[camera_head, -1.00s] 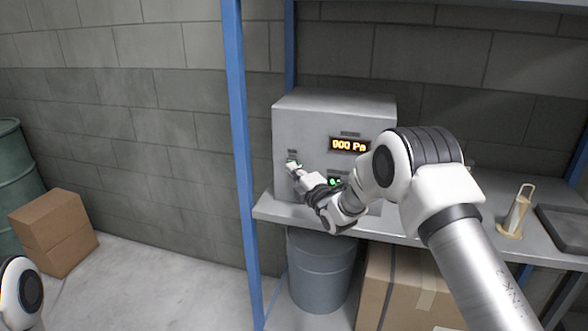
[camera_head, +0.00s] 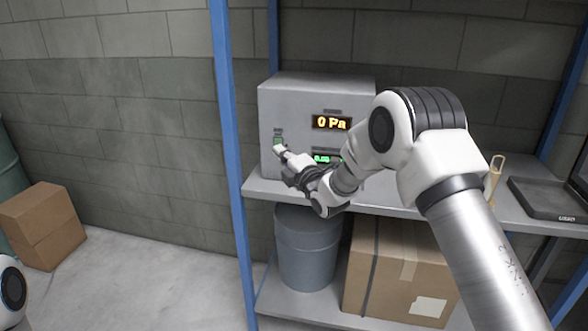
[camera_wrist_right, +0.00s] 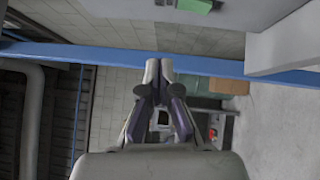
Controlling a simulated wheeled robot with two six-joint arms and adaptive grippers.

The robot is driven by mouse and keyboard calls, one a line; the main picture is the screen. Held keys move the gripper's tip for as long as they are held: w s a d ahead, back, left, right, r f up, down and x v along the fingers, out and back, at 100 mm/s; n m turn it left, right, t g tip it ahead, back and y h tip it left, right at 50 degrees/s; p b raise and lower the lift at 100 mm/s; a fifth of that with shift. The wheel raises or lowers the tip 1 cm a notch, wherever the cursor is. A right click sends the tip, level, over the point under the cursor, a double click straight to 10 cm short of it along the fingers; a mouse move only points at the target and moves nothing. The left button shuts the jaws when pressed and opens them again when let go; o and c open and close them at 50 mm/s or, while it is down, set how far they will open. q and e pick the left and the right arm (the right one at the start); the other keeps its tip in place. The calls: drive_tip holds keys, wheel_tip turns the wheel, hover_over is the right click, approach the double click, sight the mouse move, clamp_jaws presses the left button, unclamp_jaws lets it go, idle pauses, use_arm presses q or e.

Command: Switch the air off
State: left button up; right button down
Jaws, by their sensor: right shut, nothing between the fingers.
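A grey control box (camera_head: 290,98) stands on the shelf. Its orange display (camera_head: 332,122) reads "0 Pa", and a smaller green display (camera_head: 323,158) is partly hidden by my right arm. A small green switch (camera_head: 278,140) is on the left part of the box's front. My right gripper (camera_head: 281,151) is shut and empty, with its tips just below the switch. In the right wrist view the green switch (camera_wrist_right: 192,5) is at the top edge, above the shut fingertips (camera_wrist_right: 158,70). I cannot tell whether they touch it. My left gripper is out of view.
The shelf (camera_head: 405,203) has blue posts (camera_head: 228,130). A brass-coloured stand (camera_head: 494,178) and a dark flat device (camera_head: 545,199) are on its right. A grey bucket (camera_head: 306,250) and cardboard box (camera_head: 400,275) are below. The floor at left is open beside stacked cartons (camera_head: 42,225).

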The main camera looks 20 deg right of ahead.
drive_tip(key=shift+d+b+v, duration=0.25)
drive_tip(key=shift+v, duration=1.1)
drive_tip(key=shift+d+b+v, duration=0.2)
drive_tip(key=shift+d+v, duration=0.05)
drive_tip(key=shift+v, duration=1.15)
